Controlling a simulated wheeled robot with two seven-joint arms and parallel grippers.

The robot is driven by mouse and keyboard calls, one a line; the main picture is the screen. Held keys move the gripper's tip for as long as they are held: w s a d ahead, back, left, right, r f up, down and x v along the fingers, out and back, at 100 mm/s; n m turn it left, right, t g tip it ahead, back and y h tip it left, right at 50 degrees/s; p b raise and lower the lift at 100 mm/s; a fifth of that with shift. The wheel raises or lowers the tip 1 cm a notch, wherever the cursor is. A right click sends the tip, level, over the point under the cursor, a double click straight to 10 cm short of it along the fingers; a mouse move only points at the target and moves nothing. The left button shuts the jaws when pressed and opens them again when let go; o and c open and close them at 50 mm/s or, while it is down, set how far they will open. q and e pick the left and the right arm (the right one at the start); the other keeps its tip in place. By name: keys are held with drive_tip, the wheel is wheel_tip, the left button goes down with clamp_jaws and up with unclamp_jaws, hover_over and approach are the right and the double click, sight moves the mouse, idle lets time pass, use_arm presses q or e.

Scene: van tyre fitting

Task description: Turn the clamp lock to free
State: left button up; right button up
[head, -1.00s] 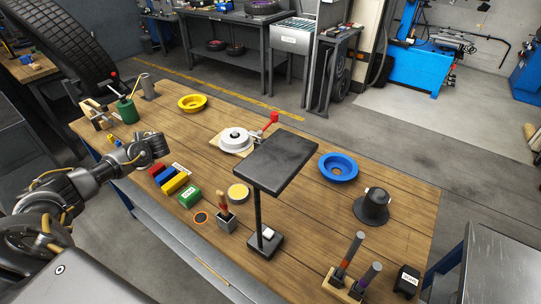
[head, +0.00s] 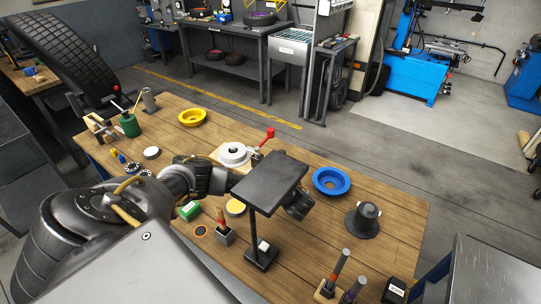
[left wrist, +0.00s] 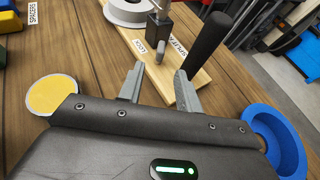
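The clamp (head: 234,154) stands on a small wooden board, with a pale round disc and a red-knobbed lever (head: 268,138). In the left wrist view, the board (left wrist: 190,78) carries a label reading LOCK (left wrist: 138,46) and a second label I cannot read surely. A small grey lock lever (left wrist: 159,46) sits between the labels, pointing toward my gripper. My left gripper (left wrist: 158,84) is open and empty, its fingertips just short of the lever, apart from it. In the head view the black stand plate hides its fingers. My right gripper is out of view.
A black-topped stand (head: 270,182) rises close in front of my left arm. A dark rod (left wrist: 205,44) shows beside the right finger. A yellow disc (left wrist: 52,95) lies left and a blue ring (left wrist: 275,140) right. A black flanged cone (head: 363,219) stands further right.

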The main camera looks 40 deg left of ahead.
use_arm(q)
drive_tip(key=x, duration=1)
drive_tip(key=shift+w+a+p, duration=0.15)
drive_tip(key=shift+w+p, duration=0.1)
drive_tip(key=shift+p, duration=0.15)
clamp_jaws()
